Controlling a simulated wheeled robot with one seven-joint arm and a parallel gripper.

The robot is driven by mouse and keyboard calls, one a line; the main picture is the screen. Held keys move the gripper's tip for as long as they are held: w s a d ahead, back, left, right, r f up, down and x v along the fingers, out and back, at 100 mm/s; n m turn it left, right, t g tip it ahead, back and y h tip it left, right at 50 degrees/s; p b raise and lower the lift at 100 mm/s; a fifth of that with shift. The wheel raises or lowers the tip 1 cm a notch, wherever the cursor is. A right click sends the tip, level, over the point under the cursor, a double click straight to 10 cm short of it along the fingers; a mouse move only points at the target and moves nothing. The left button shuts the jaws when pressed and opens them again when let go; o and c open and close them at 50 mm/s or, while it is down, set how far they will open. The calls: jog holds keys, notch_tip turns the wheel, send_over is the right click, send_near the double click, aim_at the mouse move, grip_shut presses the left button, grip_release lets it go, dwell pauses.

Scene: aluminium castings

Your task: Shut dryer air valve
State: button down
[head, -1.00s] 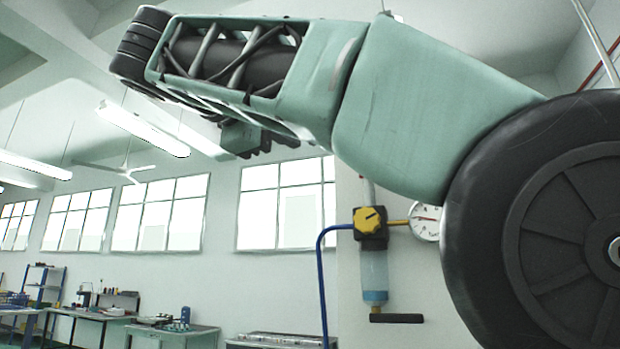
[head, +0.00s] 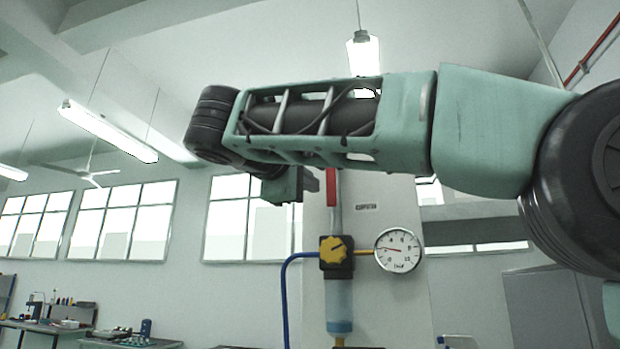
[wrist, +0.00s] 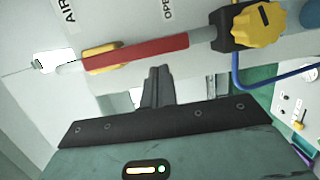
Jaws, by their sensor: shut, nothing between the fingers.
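The dryer air valve's red lever (head: 332,187) shows in the head view below my forearm, upright and in line with the pipe above the regulator; its upper part is hidden. In the wrist view the red lever (wrist: 136,52) lies along the pipe, with a yellow part (wrist: 103,52) beside it and an "OPEN" label near. My gripper (head: 314,180) is just left of the lever in the head view. In the wrist view my gripper (wrist: 157,72) is shut and empty, its fingertips close to the lever's edge; I cannot tell whether they touch.
Below the valve is a regulator with a yellow knob (head: 336,250), a clear bowl (head: 339,305), a blue hose (head: 285,290) and a round gauge (head: 398,250). They stand out from a white pillar. Workbenches (head: 45,327) are far off at the left.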

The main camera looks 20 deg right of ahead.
jog(key=shift+s+d, duration=0.2)
jog(key=shift+d, duration=0.05)
jog(key=shift+d, duration=0.1)
dwell(0.3)
